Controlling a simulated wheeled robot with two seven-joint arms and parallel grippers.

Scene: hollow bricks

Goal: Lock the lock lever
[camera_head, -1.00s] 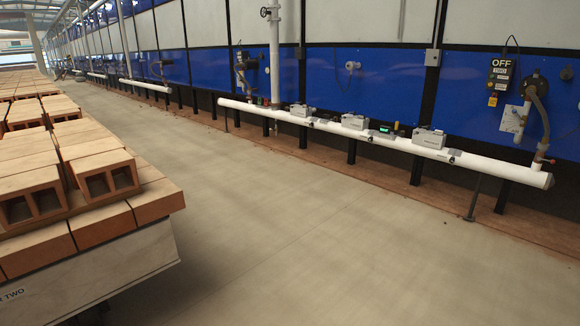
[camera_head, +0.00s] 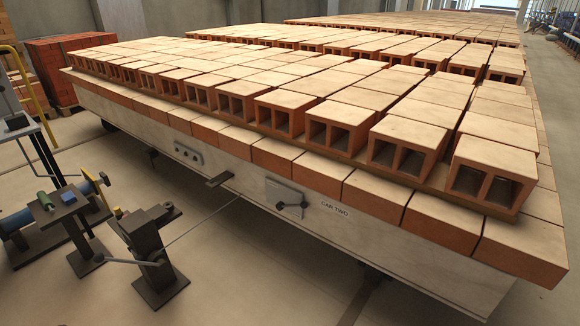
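On the side of the kiln car marked CAR TWO (camera_head: 400,260) is a grey plate with a dark lever (camera_head: 290,207). The lever points roughly level along the plate. A thin cable or rod (camera_head: 203,220) runs from this post to the car's side. I cannot tell which of these levers is the lock lever, or whether either is locked. Neither of my grippers is in view.
Rows of hollow bricks (camera_head: 325,107) cover the car. A small dark table (camera_head: 62,203) with tools and a yellow rail (camera_head: 28,90) are at left. A red brick stack (camera_head: 68,70) stands behind. The floor in front of the car is partly clear.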

